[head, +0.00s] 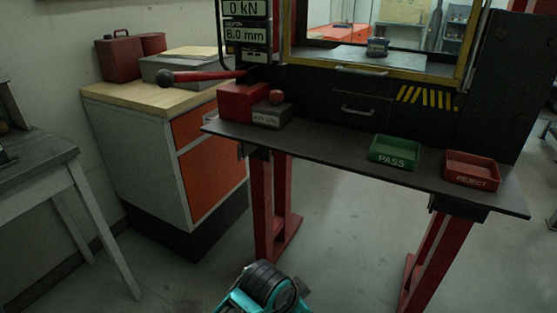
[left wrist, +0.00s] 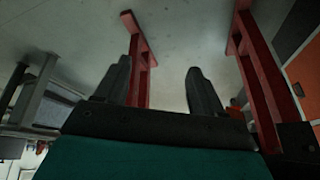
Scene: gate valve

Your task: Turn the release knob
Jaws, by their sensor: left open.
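A small round red knob (head: 276,97) sits on top of a grey box (head: 271,115) on the dark press shelf in the head view; it looks like the release knob. The box stands next to a larger red block (head: 243,101). My left gripper (left wrist: 160,82) shows in the left wrist view with its two dark fingers apart and nothing between them. It is away from the knob, which I do not see in that view. A teal and black part of my arm is at the bottom of the head view, below the shelf. My right gripper is not in view.
The shelf (head: 335,150) stands on red legs (head: 262,210) and holds a green PASS tray (head: 395,151) and a red REJECT tray (head: 471,170). A red lever (head: 205,76) with a black ball reaches left over an orange-fronted cabinet (head: 207,180). The floor in front is clear.

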